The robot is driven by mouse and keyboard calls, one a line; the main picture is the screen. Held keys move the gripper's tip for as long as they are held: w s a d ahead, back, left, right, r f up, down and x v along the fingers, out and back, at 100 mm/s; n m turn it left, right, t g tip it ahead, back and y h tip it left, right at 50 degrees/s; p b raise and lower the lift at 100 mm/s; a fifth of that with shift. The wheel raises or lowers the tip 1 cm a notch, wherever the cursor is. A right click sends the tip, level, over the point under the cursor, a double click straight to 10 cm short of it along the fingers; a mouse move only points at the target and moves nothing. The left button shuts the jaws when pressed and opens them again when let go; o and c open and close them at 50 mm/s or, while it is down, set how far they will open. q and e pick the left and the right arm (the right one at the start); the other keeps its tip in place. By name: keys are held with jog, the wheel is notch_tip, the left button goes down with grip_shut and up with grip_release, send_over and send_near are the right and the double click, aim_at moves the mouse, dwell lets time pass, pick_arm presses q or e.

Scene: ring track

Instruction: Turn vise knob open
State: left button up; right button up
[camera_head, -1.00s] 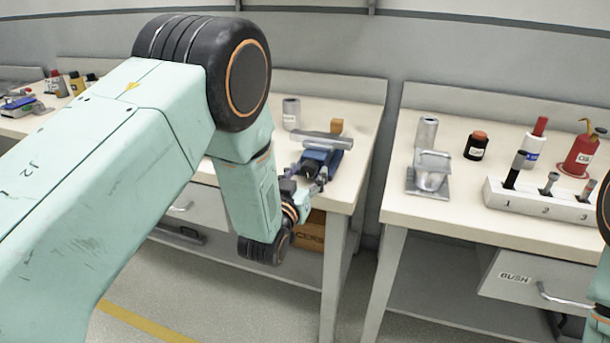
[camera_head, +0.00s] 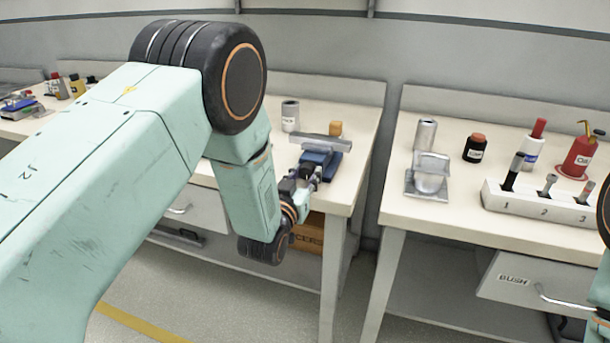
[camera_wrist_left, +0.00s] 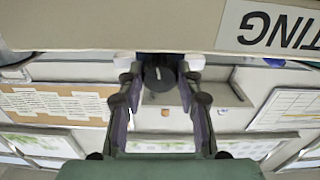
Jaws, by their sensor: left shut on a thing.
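The blue vise (camera_head: 322,158), with a grey metal bar across its top, stands near the front edge of the left bench. My left gripper (camera_head: 306,178) is at the front of the vise. In the left wrist view, my left gripper (camera_wrist_left: 160,72) has a finger on each side of a round dark knob (camera_wrist_left: 160,78) with a pale mark on it. It is shut on the knob. In the head view the gripper hides the knob. My right gripper is out of view.
A grey cylinder (camera_head: 290,115) and a small orange block (camera_head: 336,128) stand behind the vise. The right bench (camera_head: 400,200) holds a metal stand, bottles, a red oil can (camera_head: 580,155) and a numbered rack (camera_head: 540,205). A gap separates the benches.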

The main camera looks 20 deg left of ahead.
pick_arm(q)
jog(key=shift+n, duration=0.3)
jog(key=n+p, duration=0.2)
jog(key=n, duration=0.3)
jog(key=shift+r, duration=0.1)
jog(key=n+p, duration=0.2)
jog(key=n, duration=0.3)
jog(key=shift+n, duration=0.4)
jog(key=n+p, duration=0.2)
jog(key=n, duration=0.4)
jog(key=shift+n, duration=0.3)
jog(key=n+p, duration=0.1)
jog(key=n, duration=0.4)
jog(key=shift+p, duration=0.3)
jog(key=shift+n, duration=0.4)
jog(key=o, duration=1.1)
jog(key=shift+o, duration=0.2)
